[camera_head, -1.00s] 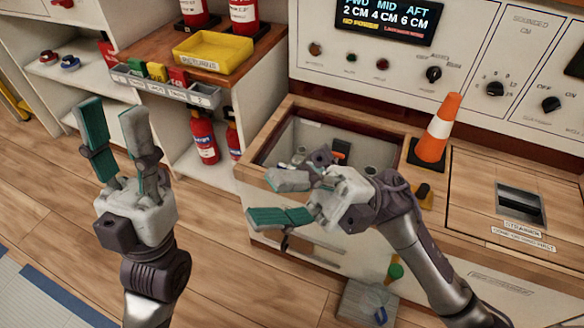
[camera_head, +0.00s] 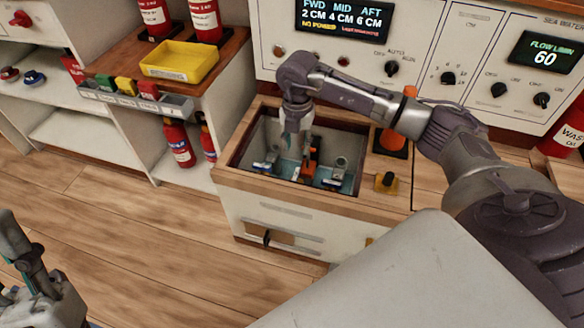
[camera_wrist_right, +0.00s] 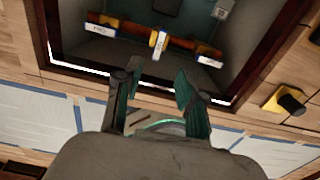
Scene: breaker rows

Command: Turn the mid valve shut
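An open wood-rimmed well (camera_head: 390,208) holds a row of valves on a reddish pipe. In the right wrist view, the mid valve (camera_wrist_right: 157,42) is the middle one, with a yellow body and a white tag. A valve tagged FWD (camera_wrist_right: 101,28) is left of it and another valve (camera_wrist_right: 208,58) is right of it. My right gripper (camera_head: 293,142) points down into the well. In the wrist view its fingers (camera_wrist_right: 153,84) are apart and empty, short of the mid valve. My left gripper (camera_head: 22,255) is cut off at the lower left.
A panel display (camera_head: 343,18) reads FWD 2, MID 4, AFT 6 CM. The floor (camera_head: 130,215) at left is clear.

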